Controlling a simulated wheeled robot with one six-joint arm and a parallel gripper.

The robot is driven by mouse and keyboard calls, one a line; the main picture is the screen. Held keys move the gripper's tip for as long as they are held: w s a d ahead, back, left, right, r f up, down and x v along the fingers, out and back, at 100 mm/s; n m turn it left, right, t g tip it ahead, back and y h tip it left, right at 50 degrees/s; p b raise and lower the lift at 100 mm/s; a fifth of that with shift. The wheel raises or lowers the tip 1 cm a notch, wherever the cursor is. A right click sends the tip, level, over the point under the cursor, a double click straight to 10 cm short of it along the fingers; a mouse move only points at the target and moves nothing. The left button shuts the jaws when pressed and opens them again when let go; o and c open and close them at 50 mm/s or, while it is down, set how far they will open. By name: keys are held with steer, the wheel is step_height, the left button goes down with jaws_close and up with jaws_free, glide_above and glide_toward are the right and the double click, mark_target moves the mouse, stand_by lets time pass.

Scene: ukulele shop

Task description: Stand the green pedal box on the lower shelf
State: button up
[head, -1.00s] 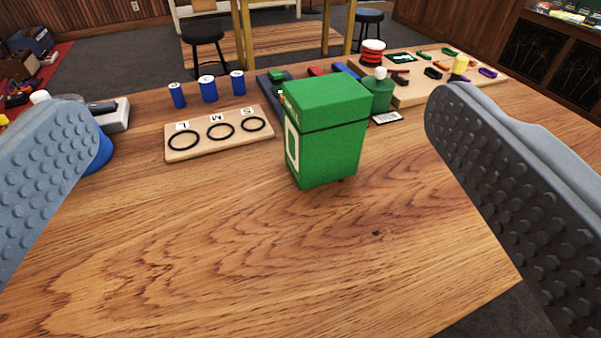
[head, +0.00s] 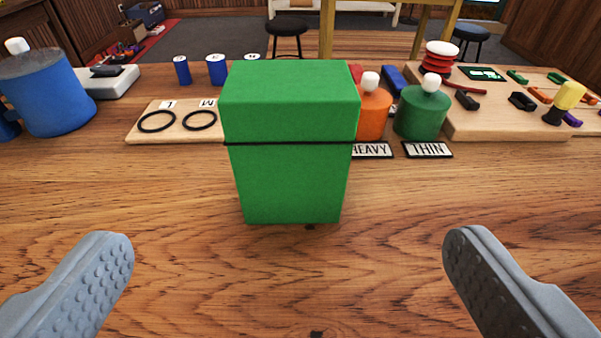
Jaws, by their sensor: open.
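The green pedal box (head: 292,182) stands upright on the wooden table (head: 190,215), with a thin dark line around it below its top part. One broad side faces me. My gripper (head: 288,285) is open, its two grey studded fingers wide apart, one at the lower left and one at the lower right. The box is ahead of the fingers, roughly midway between them and apart from both. No lower shelf can be made out in this view.
Behind the box are a ring board (head: 135,132), blue cans (head: 216,70), an orange bottle (head: 372,115), a green bottle (head: 422,112) and small label plates (head: 428,150). A blue bottle (head: 50,95) stands left; a pale board with small parts (head: 490,125) lies right. The tabletop nearer me is clear.

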mark_target(290, 137)
steer(key=x, duration=1.1)
steer(key=shift+w+f, duration=0.2)
steer(key=shift+x, duration=3.1)
steer(key=shift+r, duration=0.2)
steer(key=c, duration=1.2)
steer(key=shift+r, duration=0.15)
